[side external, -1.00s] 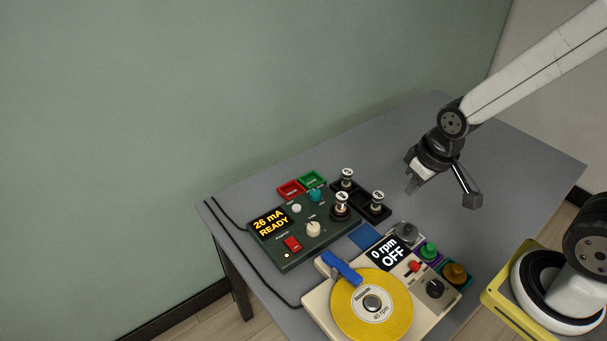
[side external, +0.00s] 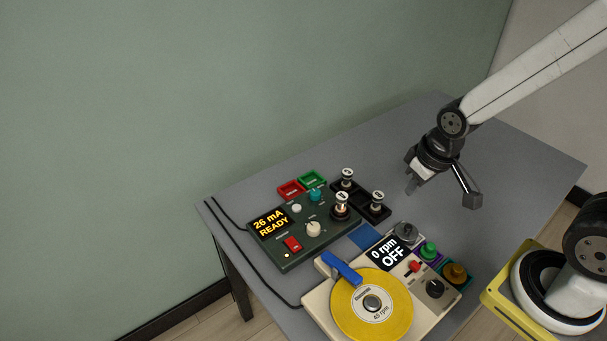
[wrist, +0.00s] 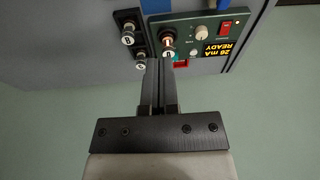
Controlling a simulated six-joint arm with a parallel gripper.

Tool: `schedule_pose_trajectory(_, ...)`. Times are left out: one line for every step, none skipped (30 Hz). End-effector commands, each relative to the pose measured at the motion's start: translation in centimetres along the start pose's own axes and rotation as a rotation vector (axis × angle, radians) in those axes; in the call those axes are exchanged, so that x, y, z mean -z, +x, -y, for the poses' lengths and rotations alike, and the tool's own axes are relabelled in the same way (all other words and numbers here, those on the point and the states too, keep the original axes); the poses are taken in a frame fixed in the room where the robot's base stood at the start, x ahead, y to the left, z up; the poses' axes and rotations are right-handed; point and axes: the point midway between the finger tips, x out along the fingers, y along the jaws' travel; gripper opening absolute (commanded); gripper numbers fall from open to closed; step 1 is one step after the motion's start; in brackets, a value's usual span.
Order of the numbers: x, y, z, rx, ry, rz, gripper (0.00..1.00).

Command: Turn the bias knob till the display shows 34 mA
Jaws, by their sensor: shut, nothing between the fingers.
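The dark green tester box (side external: 290,258) stands on the grey table, with its display (side external: 269,222) reading "26 mA READY" in yellow. The box carries a cream pointer knob (side external: 313,229), a teal knob (side external: 316,195) and a small white knob (side external: 296,208). Their labels are too small to read, so I cannot tell which is marked bias. The cream knob also shows in the wrist view (wrist: 201,33). My gripper (side external: 410,190) is shut and empty, above the table to the right of the box and apart from it. Its closed fingers show in the wrist view (wrist: 160,63).
A tube (side external: 341,205) stands in the box's right end; two more stand in a black tray (side external: 362,200) behind. Red (side external: 291,188) and green (side external: 312,178) trays lie behind the box. A cream turntable (side external: 315,298) reading "0 rpm OFF" stands in front. The table's right rear is clear.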

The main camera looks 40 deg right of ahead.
Motion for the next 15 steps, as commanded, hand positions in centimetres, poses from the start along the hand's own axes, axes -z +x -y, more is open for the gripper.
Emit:
schedule_pose_trajectory(0.0, 0.0, 0.0, 0.0, 0.0, 0.0, 0.0)
schedule_pose_trajectory(0.0, 0.0, 0.0, 0.0, 0.0, 0.0, 0.0)
schedule_pose_trajectory(0.0, 0.0, 0.0, 0.0, 0.0, 0.0, 0.0)
schedule_pose_trajectory(0.0, 0.0, 0.0, 0.0, 0.0, 0.0, 0.0)
schedule_pose_trajectory(0.0, 0.0, 0.0, 0.0, 0.0, 0.0, 0.0)
schedule_pose_trajectory(0.0, 0.0, 0.0, 0.0, 0.0, 0.0, 0.0)
schedule_pose_trajectory(0.0, 0.0, 0.0, 0.0, 0.0, 0.0, 0.0)
schedule_pose_trajectory(0.0, 0.0, 0.0, 0.0, 0.0, 0.0, 0.0)
schedule_pose_trajectory(0.0, 0.0, 0.0, 0.0, 0.0, 0.0, 0.0)
schedule_pose_trajectory(0.0, 0.0, 0.0, 0.0, 0.0, 0.0, 0.0)
schedule_pose_trajectory(0.0, 0.0, 0.0, 0.0, 0.0, 0.0, 0.0)
schedule_pose_trajectory(0.0, 0.0, 0.0, 0.0, 0.0, 0.0, 0.0)
schedule_pose_trajectory(0.0, 0.0, 0.0, 0.0, 0.0, 0.0, 0.0)
schedule_pose_trajectory(0.0, 0.0, 0.0, 0.0, 0.0, 0.0, 0.06)
schedule_pose_trajectory(0.02, 0.0, 0.0, 0.0, 0.0, 0.0, 0.19)
